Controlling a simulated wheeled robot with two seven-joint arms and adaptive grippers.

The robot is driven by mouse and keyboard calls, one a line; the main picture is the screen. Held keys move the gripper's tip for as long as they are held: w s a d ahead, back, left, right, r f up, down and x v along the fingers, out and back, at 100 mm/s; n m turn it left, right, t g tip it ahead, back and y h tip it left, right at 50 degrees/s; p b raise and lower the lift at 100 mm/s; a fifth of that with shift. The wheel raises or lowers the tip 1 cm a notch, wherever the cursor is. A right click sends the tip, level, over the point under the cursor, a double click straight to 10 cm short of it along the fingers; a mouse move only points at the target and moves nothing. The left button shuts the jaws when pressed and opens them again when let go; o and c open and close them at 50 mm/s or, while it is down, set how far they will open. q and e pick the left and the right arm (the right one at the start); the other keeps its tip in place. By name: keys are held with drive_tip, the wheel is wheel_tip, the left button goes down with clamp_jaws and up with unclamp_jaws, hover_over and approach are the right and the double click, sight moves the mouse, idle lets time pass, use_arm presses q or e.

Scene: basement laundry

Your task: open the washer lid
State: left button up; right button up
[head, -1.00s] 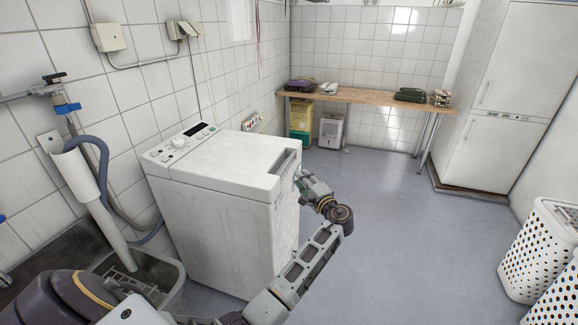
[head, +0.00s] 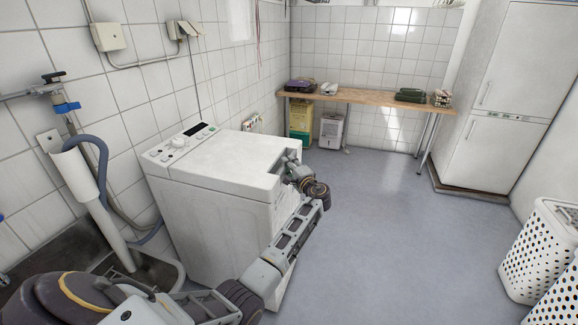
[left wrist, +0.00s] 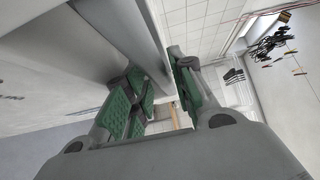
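The white top-loading washer (head: 215,205) stands against the tiled wall at the left. Its lid (head: 225,160) lies flat and closed on top, with the control panel behind it. My left gripper (head: 289,170) is at the lid's front right edge, by the handle recess, which the gripper now partly hides. In the left wrist view its green-padded fingers (left wrist: 163,95) are spread apart, close to a pale edge of the washer (left wrist: 150,45). I cannot tell whether they touch it. My right gripper is not in view.
A grey sink (head: 150,270) and a blue hose (head: 100,165) are left of the washer. A wooden table (head: 365,97) stands at the back, a white fridge (head: 500,150) at the right. White perforated baskets (head: 535,250) are at the lower right. The middle floor is clear.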

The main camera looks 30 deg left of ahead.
use_arm(q)
drive_tip(key=shift+a, duration=0.15)
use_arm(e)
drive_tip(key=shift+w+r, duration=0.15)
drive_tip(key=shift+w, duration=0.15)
use_arm(q)
clamp_jaws()
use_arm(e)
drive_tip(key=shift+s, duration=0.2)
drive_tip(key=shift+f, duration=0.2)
use_arm(q)
drive_tip(key=shift+r, duration=0.15)
